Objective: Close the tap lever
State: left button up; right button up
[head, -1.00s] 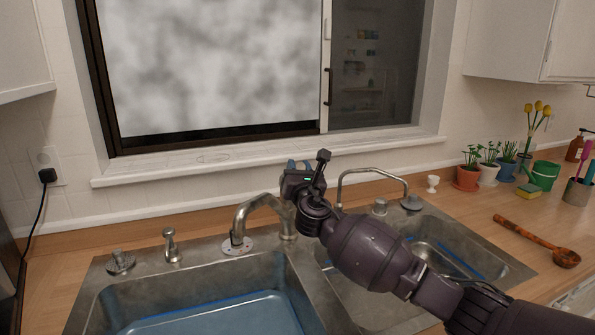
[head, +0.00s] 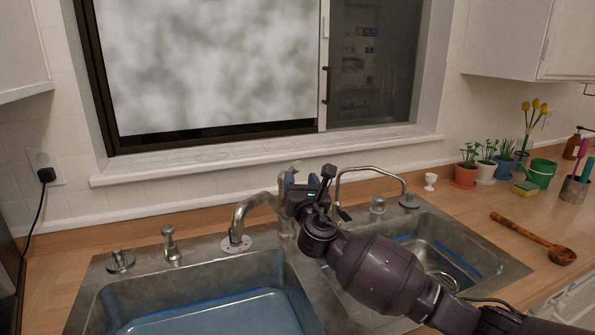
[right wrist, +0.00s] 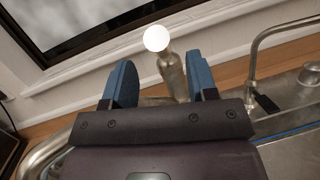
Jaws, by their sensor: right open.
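The tap (head: 240,222) is a metal spout rising from the counter between the two sinks. Its lever (head: 293,169) stands up just behind my right gripper in the head view. In the right wrist view the lever (right wrist: 172,76) has a bright round end and lies between the two blue fingers, nearer the right one. My right gripper (head: 298,183) is open, with one finger on each side of the lever. I cannot tell whether either finger touches it. The gripper and wrist hide part of the tap's body. My left gripper is not in view.
A second thin curved faucet (head: 372,170) stands close to the right of my gripper. The left sink basin (head: 215,310) and the right sink (head: 455,250) lie below. The window sill (head: 240,160) runs behind. A wooden spoon (head: 535,238) and potted plants are at right.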

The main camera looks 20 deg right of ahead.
jog(key=shift+v, duration=2.65)
